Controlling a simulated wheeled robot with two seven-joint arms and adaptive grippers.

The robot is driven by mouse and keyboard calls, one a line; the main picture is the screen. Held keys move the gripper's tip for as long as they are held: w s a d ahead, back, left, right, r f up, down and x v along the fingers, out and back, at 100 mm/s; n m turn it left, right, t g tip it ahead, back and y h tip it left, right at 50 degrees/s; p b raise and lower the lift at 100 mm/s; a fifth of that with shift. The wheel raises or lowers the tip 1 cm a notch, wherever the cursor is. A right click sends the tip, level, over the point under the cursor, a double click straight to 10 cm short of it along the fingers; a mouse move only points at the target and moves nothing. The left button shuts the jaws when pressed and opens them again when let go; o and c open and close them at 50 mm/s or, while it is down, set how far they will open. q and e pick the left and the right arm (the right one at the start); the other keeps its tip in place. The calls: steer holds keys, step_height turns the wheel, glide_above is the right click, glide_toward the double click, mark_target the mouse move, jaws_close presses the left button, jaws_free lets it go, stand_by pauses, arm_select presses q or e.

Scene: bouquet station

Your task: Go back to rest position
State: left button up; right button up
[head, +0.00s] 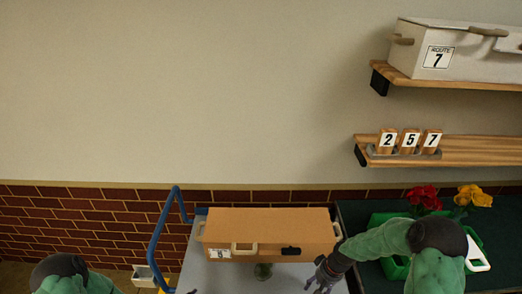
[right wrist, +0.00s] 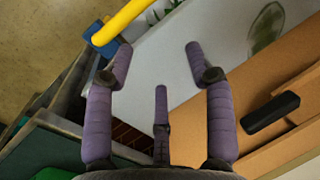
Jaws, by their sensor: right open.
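My right gripper (head: 325,275) is low in the head view, over the right part of the cart just in front of the cardboard box. In the right wrist view the same gripper (right wrist: 159,62) has its purple fingers spread apart with nothing between them. The brown box (head: 270,228) with pale handles and a label lies on the grey cart top (head: 215,275).
A blue cart rail (head: 160,235) rises at the left. Red flowers (head: 424,196) and yellow flowers (head: 473,196) stand in green containers on a dark table at the right. Wall shelves hold number blocks (head: 410,141) and a white Route 7 box (head: 460,52). The left wall area is clear.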

arm_select(q)
steer(key=s+d+f+m+g+h, duration=0.1)
steer(key=s+d+f+m+g, duration=0.1)
steer(key=s+d+m+g, duration=0.5)
steer(key=s+d+f+m+g, duration=0.25)
steer(key=s+d, duration=0.25)
steer(key=s, duration=0.7)
arm_select(e)
steer(key=s+a+f+m, duration=0.1)
steer(key=s+a+f, duration=0.2)
steer(key=s, duration=0.4)
steer(key=s+a+f+m+y, duration=0.1)
steer(key=s+a+f, duration=0.15)
steer(key=s, duration=0.55)
steer(key=s+a+f+m, duration=0.1)
steer(key=s+a+f, duration=0.2)
steer(key=s, duration=0.4)
arm_select(q)
step_height(320, 180, down, 8)
steer(key=w+d+b, duration=0.1)
steer(key=w+b, duration=0.1)
steer(key=b, duration=0.8)
steer(key=shift+w+d+f, duration=0.15)
steer(key=shift+w+f, duration=0.1)
steer(key=shift+w, duration=0.05)
arm_select(e)
step_height(320, 180, down, 8)
steer(key=w+a+n, duration=0.1)
steer(key=w+a, duration=0.1)
steer(key=shift+r, duration=0.1)
